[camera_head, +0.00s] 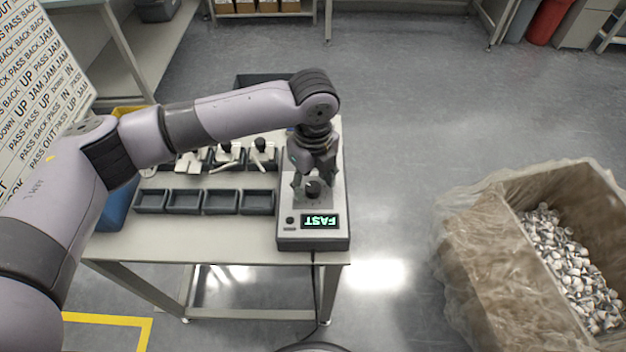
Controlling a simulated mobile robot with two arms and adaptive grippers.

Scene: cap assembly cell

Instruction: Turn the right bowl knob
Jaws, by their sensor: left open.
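A grey control box (286,232) stands at the right end of the table. Its small display (319,221) shows green letters that read FAST upside down. A dark round knob (313,190) sits on the box just behind the display. My left gripper (313,182) points down over this knob, with its open fingers on either side of it. I cannot tell whether the fingers touch the knob. The rear of the box is partly hidden by my arm. My right gripper is not in view.
The table (200,244) holds a row of empty dark bins (186,201) and, behind them, bins with white and dark parts (226,155). A lined carton (480,255) with many small caps (570,262) stands at right. A lettered board (35,85) is at left.

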